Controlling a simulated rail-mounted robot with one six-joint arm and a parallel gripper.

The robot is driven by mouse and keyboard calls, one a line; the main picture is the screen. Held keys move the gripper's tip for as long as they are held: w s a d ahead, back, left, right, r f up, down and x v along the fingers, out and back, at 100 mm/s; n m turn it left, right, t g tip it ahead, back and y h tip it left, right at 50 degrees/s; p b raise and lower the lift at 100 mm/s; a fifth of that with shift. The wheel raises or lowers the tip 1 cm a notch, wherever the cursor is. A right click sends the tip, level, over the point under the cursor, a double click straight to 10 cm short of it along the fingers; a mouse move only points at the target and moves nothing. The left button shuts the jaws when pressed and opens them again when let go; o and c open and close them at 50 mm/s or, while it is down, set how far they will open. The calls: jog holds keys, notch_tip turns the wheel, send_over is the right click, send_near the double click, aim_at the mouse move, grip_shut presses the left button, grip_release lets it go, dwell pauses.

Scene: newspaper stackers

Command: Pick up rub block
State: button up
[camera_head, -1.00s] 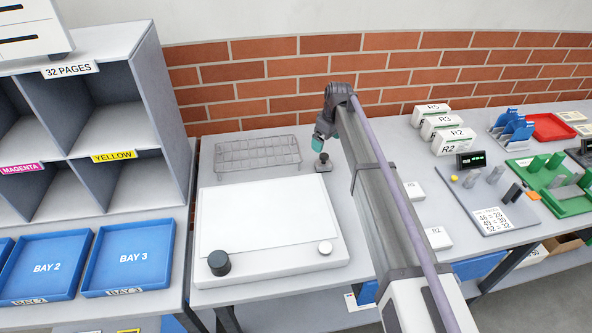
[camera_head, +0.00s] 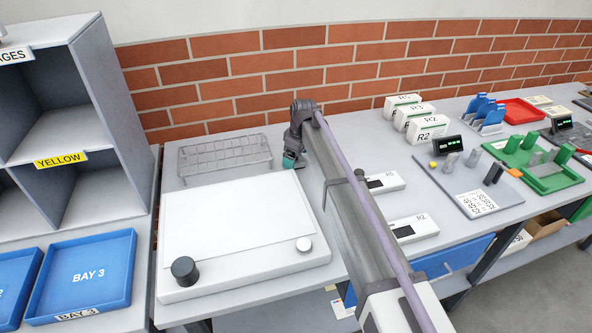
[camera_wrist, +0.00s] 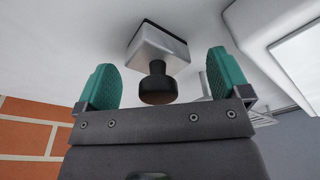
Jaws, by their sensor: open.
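The rub block is a grey block with a black round knob (camera_wrist: 157,82). In the wrist view it is on the pale table surface, between and beyond the two teal fingers. My gripper (camera_wrist: 165,64) is open, with a finger to either side of the knob and gaps visible on both sides. In the head view my gripper (camera_head: 291,161) is low over the table, just behind the white board's upper right corner. There the rub block is mostly or wholly hidden behind my gripper and arm.
A wire rack (camera_head: 224,154) stands left of my gripper. A white board (camera_head: 240,225) with a black knob (camera_head: 185,270) lies in front. A brick wall (camera_head: 280,70) rises behind.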

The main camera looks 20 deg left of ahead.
jog(key=shift+a+f, duration=0.1)
jog(key=shift+f, duration=0.6)
jog(key=shift+r, duration=0.25)
jog(key=c, duration=1.2)
